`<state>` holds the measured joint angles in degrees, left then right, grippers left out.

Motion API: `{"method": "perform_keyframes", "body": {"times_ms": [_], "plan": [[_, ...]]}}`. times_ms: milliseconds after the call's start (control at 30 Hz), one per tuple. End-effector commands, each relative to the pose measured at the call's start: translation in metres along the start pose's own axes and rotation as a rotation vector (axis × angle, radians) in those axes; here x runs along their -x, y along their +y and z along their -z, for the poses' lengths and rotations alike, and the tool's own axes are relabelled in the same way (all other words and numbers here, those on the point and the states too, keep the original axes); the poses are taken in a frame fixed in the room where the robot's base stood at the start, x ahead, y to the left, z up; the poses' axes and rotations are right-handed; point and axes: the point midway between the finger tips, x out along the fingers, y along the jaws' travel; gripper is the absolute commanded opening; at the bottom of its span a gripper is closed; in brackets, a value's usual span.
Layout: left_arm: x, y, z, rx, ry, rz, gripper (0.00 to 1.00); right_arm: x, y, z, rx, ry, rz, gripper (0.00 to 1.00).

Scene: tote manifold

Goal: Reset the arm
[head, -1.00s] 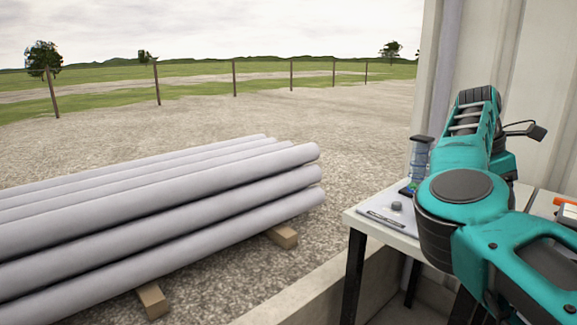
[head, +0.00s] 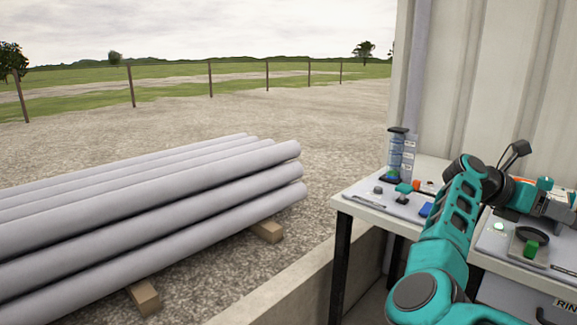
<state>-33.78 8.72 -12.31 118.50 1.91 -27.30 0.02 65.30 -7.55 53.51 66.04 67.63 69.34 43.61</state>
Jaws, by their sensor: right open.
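My right arm (head: 450,230), teal with dark joints, rises from the lower right and bends at the wrist above the white table (head: 365,208). My right gripper (head: 562,208) points to the right, near the right picture edge, above the right part of the table. Its jaws are open, and I see nothing held in them. Its fingertips are small and partly lost among the things behind. My left gripper is not in view.
A clear labelled cylinder (head: 401,155) with a dark cap stands at the table's back left. Grey pipes (head: 150,205) rest on wooden blocks outside. A corrugated wall (head: 480,80) stands behind the table.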

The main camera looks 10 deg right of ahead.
Motion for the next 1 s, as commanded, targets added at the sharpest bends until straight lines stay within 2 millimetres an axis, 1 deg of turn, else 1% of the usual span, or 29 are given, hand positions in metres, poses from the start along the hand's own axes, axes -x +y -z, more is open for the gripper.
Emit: {"method": "perform_keyframes", "body": {"times_ms": [33,67,100,167,200,267,333,367,400,467,500,567,600,667,700,767,800,833,867,900,933,967,1000], "plan": [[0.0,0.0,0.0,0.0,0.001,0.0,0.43,-0.011,-0.009,-0.005,0.073,-0.131,0.039,0.64],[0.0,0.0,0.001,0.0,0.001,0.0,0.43,-0.014,-0.013,-0.011,0.12,-0.215,0.057,0.64],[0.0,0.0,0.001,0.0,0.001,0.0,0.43,-0.015,-0.017,-0.018,0.189,-0.326,0.08,0.64],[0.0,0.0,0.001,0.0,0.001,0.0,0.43,-0.01,-0.021,-0.028,0.299,-0.492,0.113,0.64],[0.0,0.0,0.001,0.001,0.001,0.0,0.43,-0.003,-0.02,-0.033,0.378,-0.602,0.131,0.64],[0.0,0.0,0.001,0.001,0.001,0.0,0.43,0.011,-0.017,-0.035,0.503,-0.764,0.158,0.64],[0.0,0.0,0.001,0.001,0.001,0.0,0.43,0.033,-0.01,-0.031,0.655,-0.95,0.186,0.64],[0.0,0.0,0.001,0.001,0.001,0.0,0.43,0.043,-0.006,-0.026,0.722,-1.028,0.197,0.64],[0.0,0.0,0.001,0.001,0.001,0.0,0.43,0.058,0.001,-0.018,0.812,-1.133,0.212,0.64],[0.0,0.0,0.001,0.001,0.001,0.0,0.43,0.082,0.011,0.001,0.95,-1.287,0.228,0.64],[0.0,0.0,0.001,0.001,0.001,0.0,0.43,0.097,0.018,0.018,1.042,-1.389,0.239,0.64],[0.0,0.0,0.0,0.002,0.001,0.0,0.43,0.12,0.026,0.048,1.179,-1.541,0.253,0.64],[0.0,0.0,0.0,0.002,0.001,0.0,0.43,0.135,0.031,0.072,1.269,-1.64,0.26,0.64],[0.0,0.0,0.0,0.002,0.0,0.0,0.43,0.155,0.035,0.112,1.403,-1.791,0.269,0.64],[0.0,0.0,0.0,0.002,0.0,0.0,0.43,0.167,0.035,0.141,1.489,-1.889,0.272,0.64],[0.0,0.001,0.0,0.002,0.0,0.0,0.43,0.183,0.032,0.184,1.607,-2.03,0.276,0.64],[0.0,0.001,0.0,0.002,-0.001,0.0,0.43,0.192,0.028,0.213,1.68,-2.12,0.277,0.64],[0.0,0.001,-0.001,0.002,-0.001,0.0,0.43,0.197,0.023,0.236,1.733,-2.188,0.275,0.64],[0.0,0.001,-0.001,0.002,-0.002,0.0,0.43,0.203,0.017,0.257,1.781,-2.254,0.276,0.64],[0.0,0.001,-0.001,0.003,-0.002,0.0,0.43,0.208,0.008,0.286,1.844,-2.341,0.273,0.64],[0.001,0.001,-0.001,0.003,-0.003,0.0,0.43,0.212,0.0,0.306,1.887,-2.405,0.27,0.64],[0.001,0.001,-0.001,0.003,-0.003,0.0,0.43,0.215,-0.008,0.326,-1.927,2.467,-0.268,0.64],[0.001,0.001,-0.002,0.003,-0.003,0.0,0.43,0.219,-0.021,0.35,-1.864,2.403,-0.248,0.64]]}}
